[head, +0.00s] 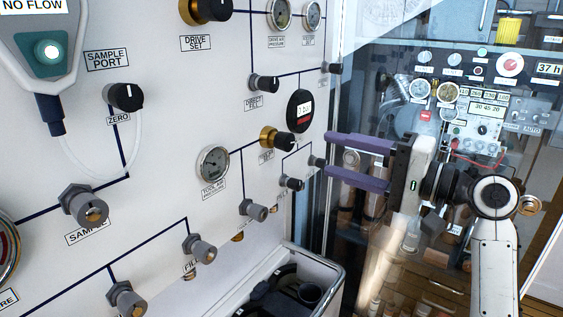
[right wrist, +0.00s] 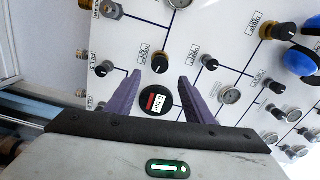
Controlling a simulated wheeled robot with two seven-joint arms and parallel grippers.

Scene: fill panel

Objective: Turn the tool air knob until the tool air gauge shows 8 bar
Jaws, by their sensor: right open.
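My right gripper (head: 329,152) has two purple fingers, is open and empty, and points at the panel to the right of the knob. In the right wrist view, the knob (right wrist: 160,63) lies just beyond and between the fingertips, not held. The gauge (right wrist: 180,2) is partly cut off at that view's top edge. My left gripper is not in view.
A round black display (head: 300,110) with a red band sits above the knob. A bin (head: 300,290) stands at the panel's foot. A blue and black object (right wrist: 301,61) shows in the right wrist view.

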